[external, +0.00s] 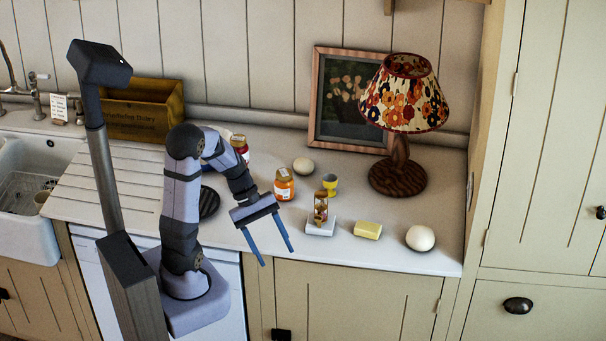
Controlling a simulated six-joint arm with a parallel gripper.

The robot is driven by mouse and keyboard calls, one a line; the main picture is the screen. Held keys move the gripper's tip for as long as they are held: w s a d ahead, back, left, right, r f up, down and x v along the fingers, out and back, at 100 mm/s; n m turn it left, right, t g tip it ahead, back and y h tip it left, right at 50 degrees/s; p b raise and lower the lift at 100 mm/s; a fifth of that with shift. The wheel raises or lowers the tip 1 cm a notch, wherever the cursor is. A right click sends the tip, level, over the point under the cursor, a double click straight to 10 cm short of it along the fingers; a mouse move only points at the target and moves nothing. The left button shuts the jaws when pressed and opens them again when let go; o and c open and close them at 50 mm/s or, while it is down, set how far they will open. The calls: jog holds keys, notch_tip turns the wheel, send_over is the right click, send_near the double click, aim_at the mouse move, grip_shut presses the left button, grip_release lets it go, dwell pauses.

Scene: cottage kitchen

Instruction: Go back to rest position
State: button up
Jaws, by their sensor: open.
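My gripper (268,246) is open, with its two blue fingers apart and pointing down. It hangs over the front edge of the white counter (400,254), to the left of the small white block with an hourglass-like timer on it. Nothing shows between the fingers. The arm is bent at the elbow and reaches to the right from its base.
On the counter are an orange jar (284,185), a red-labelled jar (240,146), a yellow cup (330,184), a timer (321,207), a yellow block (368,230), a white ball (420,238), a pale round thing (303,166), a lamp (398,160) and a picture (345,105). A sink (30,215) lies left.

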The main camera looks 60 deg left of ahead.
jog(key=s+d+f+m+y, duration=0.1)
jog(key=s+m+y, duration=0.1)
jog(key=m, duration=0.5)
jog(key=s+f+m+g+y+b, duration=0.1)
jog(key=s+f+m+y, duration=0.1)
jog(key=m, duration=0.5)
jog(key=s+y, duration=0.1)
jog(key=y, duration=0.1)
jog(key=shift+s+d+f+m+y, duration=0.15)
jog(key=shift+s+d+m+y, duration=0.15)
jog(key=shift+d+y, duration=0.1)
